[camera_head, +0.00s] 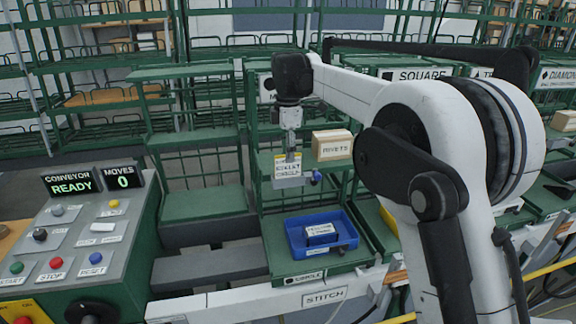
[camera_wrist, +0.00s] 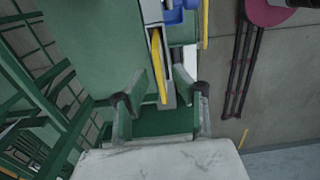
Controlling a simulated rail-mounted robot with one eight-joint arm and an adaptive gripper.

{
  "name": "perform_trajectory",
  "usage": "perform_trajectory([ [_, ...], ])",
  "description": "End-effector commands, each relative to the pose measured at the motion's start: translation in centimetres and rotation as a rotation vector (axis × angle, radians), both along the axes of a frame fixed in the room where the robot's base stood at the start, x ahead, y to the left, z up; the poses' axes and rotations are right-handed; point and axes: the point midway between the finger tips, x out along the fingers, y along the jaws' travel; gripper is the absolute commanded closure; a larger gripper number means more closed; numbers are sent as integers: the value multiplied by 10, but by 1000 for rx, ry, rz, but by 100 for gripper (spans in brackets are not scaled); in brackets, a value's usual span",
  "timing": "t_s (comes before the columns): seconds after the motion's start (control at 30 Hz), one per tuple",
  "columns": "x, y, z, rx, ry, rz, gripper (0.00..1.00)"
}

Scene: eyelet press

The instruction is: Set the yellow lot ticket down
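The yellow lot ticket (camera_head: 288,164) stands upright, facing the head camera, at a grey eyelet console (camera_head: 290,182) with a blue knob. In the wrist view the ticket (camera_wrist: 158,68) shows edge-on as a thin yellow strip beside a grey wall. My gripper (camera_head: 290,154) points down right over the ticket. In the wrist view its fingers (camera_wrist: 161,88) are apart, with the strip's near end between them and gaps showing on both sides. I cannot tell exactly how the ticket's lower edge is supported.
A box labelled rivets (camera_head: 332,145) stands on the shelf just right of the console. A blue tray (camera_head: 296,252) holding a labelled box (camera_head: 321,233) sits below on a green shelf. The conveyor panel (camera_head: 75,235) stands at the left. Green racks fill the back.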

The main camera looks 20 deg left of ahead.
Motion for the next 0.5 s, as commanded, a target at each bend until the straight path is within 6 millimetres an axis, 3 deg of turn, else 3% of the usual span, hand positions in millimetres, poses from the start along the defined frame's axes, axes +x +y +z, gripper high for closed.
perform_trajectory([
  [0.2, 0, 0, 42, 0, 0, 0, 74],
  [0.5, 0, 0, 68, 0, 0, 0, 74],
])
